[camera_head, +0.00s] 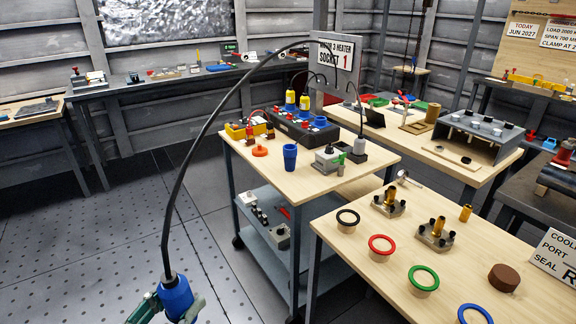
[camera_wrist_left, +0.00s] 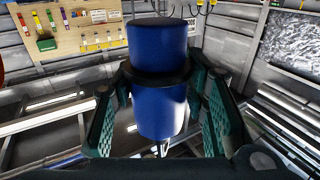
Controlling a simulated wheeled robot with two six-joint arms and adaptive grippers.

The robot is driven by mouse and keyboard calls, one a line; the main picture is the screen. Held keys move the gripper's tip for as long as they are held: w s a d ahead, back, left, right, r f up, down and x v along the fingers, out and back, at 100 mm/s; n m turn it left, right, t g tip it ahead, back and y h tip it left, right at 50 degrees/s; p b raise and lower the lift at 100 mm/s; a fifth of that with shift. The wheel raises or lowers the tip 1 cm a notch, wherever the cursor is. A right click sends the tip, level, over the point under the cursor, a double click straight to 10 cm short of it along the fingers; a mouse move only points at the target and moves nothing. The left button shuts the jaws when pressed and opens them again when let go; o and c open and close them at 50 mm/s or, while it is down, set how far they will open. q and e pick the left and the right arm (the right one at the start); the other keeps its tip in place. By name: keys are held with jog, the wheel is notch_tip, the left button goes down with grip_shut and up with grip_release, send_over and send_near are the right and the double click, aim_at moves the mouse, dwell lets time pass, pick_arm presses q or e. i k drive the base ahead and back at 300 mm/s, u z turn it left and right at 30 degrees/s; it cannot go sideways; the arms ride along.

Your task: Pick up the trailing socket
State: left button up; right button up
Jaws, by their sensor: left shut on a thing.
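The trailing socket (camera_head: 178,298) is a blue cylinder on the end of a thick black cable (camera_head: 183,170). The cable arches up from the socket and over to the sign board at the back of the small bench. My left gripper (camera_head: 168,308) is shut on the socket at the bottom of the head view. In the left wrist view the blue socket (camera_wrist_left: 160,105) with a dark band around its middle stands between the green fingers of my left gripper (camera_wrist_left: 160,110). My right gripper is not in view.
A wheeled wooden-topped bench (camera_head: 265,175) holds a dark box with sockets (camera_head: 302,127), a blue cup-like part (camera_head: 290,156) and other small parts. A nearer table (camera_head: 340,270) carries coloured rings and brass fittings. The floor at left (camera_head: 80,240) is clear.

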aim_at(290, 158)
jog(key=u, duration=0.5)
jog(key=i, duration=1.45)
jog(key=z, duration=0.6)
